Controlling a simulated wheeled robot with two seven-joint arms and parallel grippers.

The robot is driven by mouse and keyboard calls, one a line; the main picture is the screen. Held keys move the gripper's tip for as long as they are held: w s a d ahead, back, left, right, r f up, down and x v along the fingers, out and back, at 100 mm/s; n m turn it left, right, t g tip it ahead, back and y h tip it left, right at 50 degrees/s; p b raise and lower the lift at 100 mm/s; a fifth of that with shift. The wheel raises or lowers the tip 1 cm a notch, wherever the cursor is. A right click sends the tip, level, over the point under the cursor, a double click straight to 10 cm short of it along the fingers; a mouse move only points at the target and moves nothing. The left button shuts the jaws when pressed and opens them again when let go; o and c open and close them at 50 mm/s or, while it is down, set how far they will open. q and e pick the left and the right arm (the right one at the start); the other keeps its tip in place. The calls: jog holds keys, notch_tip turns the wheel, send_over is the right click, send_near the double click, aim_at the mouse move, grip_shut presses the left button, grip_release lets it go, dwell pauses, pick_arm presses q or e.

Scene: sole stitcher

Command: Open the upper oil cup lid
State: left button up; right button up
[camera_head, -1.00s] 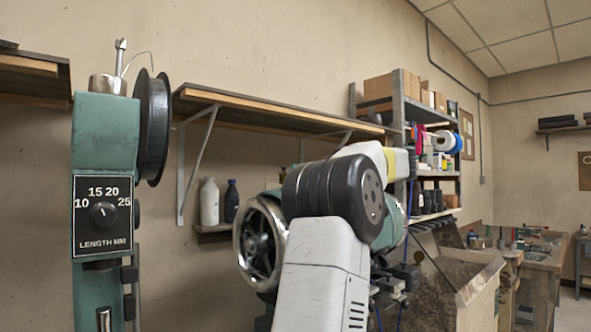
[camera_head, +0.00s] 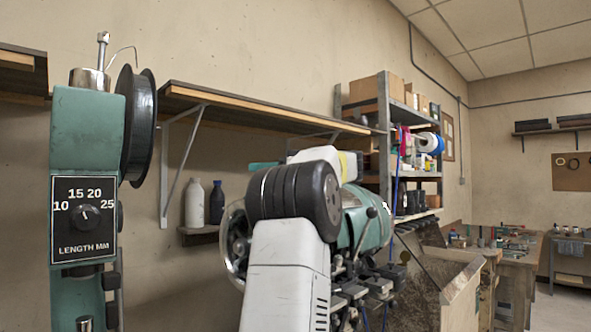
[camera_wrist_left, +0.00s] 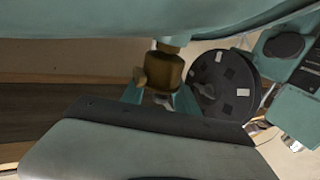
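The teal stitching machine head (camera_head: 366,218) is in the middle of the head view, partly covered by my left arm (camera_head: 295,190). My left gripper's fingers are hidden behind that arm, so its opening does not show. In the left wrist view a brass fitting (camera_wrist_left: 163,72) stands just below a large teal curved body (camera_wrist_left: 150,18). It may be the upper oil cup; I cannot make out its lid or whether anything touches it. A grey, black-edged part (camera_wrist_left: 150,150) fills the bottom of that view. My right gripper is not in view.
A teal column with a stitch-length dial (camera_head: 85,218) and a black spool (camera_head: 138,125) stands at left. The handwheel (camera_head: 234,240) is partly covered by my arm. A wall shelf (camera_head: 260,108), bottles (camera_head: 195,203) and a workbench (camera_head: 520,262) lie behind.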

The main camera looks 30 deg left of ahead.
pick_arm(q)
grip_shut()
dwell(0.3)
jog(key=m, duration=0.1)
jog(key=r+m+y, duration=0.1)
jog(key=m, duration=0.1)
jog(key=shift+w+d, duration=0.15)
jog(key=shift+w, duration=0.25)
jog(key=shift+w+d+r+m+t+y, duration=0.15)
jog(key=shift+w+m+y, duration=0.1)
jog(key=shift+m, duration=0.45)
jog(key=shift+w+a+r+m+t+y, duration=0.1)
jog(key=shift+r+m+y, duration=0.1)
jog(key=shift+m, duration=0.5)
jog(key=shift+w+d+r+m+t+y, duration=0.15)
jog(key=shift+w+m+y, duration=0.1)
jog(key=shift+m, duration=0.45)
